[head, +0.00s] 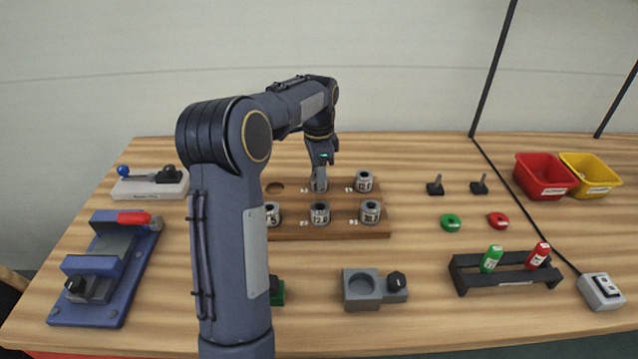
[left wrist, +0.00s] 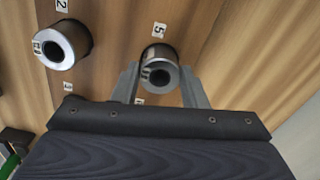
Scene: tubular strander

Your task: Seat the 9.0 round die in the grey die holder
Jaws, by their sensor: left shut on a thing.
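My left gripper (head: 320,184) points down at the back row of the wooden die board (head: 330,236) and is shut on a metal round die (head: 319,186). The left wrist view shows this die (left wrist: 160,70) between the two fingers, at the place marked 5; its own marking is too small to read. It looks upright and still at its place on the board. My right gripper is out of view.
Other dies (head: 371,212) stand on the board, and its back left hole (head: 275,188) is empty. My left arm hides part of a green block (head: 277,290). A blue fixture (head: 105,270) is at left, a black rack (head: 505,272) at right. The table between board and holder is clear.

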